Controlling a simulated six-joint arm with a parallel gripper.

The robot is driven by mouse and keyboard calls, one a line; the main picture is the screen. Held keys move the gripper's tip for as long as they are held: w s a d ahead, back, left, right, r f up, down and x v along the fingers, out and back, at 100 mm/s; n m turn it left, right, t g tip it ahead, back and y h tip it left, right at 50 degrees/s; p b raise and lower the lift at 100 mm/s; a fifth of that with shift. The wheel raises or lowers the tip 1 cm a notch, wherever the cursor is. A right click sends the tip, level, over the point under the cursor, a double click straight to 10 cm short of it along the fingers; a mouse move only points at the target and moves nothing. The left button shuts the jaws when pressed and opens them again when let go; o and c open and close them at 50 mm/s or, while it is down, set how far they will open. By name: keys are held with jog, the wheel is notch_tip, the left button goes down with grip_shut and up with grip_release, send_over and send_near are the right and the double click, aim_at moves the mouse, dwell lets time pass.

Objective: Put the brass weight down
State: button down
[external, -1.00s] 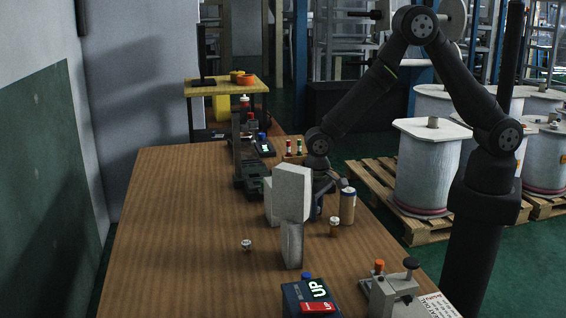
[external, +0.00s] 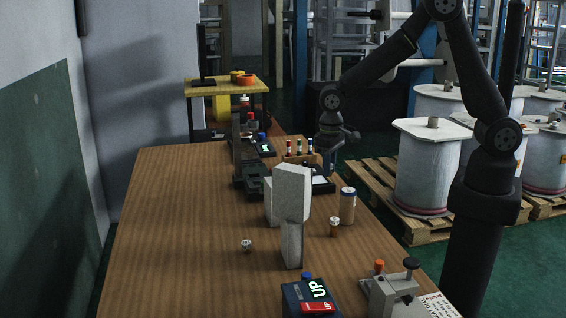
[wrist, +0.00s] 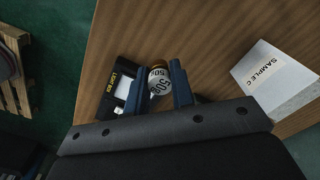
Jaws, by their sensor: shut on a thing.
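The brass weight (wrist: 158,84) shows in the wrist view as a small round piece with a pale "50g" label and a brass-coloured edge. My gripper (wrist: 157,76) is shut on it, with one blue finger on each side. In the external view my gripper (external: 328,158) is at the table's right side, behind the grey blocks; the weight cannot be made out there. A black box with a white panel (wrist: 121,89), its label partly readable as "LIGHT BOX", lies beside the weight in the wrist view. Whether the weight touches anything below is unclear.
Grey blocks (external: 291,200) stand mid-table; one face reads "SAMPLE C" (wrist: 263,72). A rack of small bottles (external: 298,152) is behind. The table's left side (external: 180,220) is mostly clear.

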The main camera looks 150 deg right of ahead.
notch_tip(320, 180, up, 6)
jog(key=d, duration=0.1)
jog(key=w+d, duration=0.3)
jog(key=w, duration=0.1)
jog(key=w+d, duration=0.3)
jog(key=w, duration=0.1)
jog(key=w+d+r, duration=0.1)
jog(key=w+d, duration=0.2)
jog(key=w, duration=0.1)
jog(key=shift+w, duration=0.35)
jog(key=w+d+f, duration=0.1)
jog(key=w+d, duration=0.2)
jog(key=w, duration=1.1)
send_over(242, 232)
notch_tip(242, 232, down, 12)
jog(key=shift+r, duration=0.2)
jog(key=shift+f, duration=2.05)
jog(key=c, duration=1.2)
grip_release()
jog(key=shift+f, duration=0.1)
jog(key=shift+c, duration=0.2)
